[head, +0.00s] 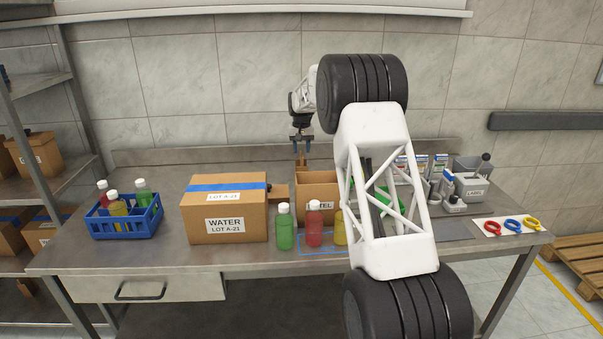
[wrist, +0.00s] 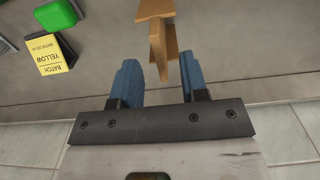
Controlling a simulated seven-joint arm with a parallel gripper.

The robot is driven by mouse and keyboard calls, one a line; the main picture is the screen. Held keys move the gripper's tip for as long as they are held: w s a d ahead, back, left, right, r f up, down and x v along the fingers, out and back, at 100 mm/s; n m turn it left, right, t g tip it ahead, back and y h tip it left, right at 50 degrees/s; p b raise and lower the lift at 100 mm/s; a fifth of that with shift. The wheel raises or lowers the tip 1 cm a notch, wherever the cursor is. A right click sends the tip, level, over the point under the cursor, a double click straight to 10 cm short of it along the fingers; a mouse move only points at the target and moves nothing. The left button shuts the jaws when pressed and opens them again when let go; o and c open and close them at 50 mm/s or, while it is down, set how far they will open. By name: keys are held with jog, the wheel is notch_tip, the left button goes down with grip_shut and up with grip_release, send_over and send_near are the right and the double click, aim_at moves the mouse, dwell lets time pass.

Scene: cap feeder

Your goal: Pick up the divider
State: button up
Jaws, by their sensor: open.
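The divider looks like a brown cardboard piece with crossing panels. It shows in the wrist view (wrist: 158,42), just ahead of and partly between my fingertips. In the head view, a narrow brown part of it (head: 301,159) shows right below my gripper (head: 301,143), behind an open cardboard box (head: 318,190); its lower part is hidden. My gripper is open, with blue fingers on either side of the divider's near end in the wrist view (wrist: 159,66). I cannot tell whether a finger touches it.
A closed WATER box (head: 225,218) stands left of the open box. Green (head: 285,230) and red (head: 314,228) bottles stand in front. A blue crate (head: 125,220) with bottles is at left. A yellow BATCH card (wrist: 52,50) lies left in the wrist view. My arm hides the middle right.

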aim_at(302, 163)
jog(key=shift+f, duration=1)
jog(key=shift+f, duration=0.1)
jog(key=shift+w+d+f, duration=0.1)
jog(key=shift+f, duration=2.4)
grip_shut()
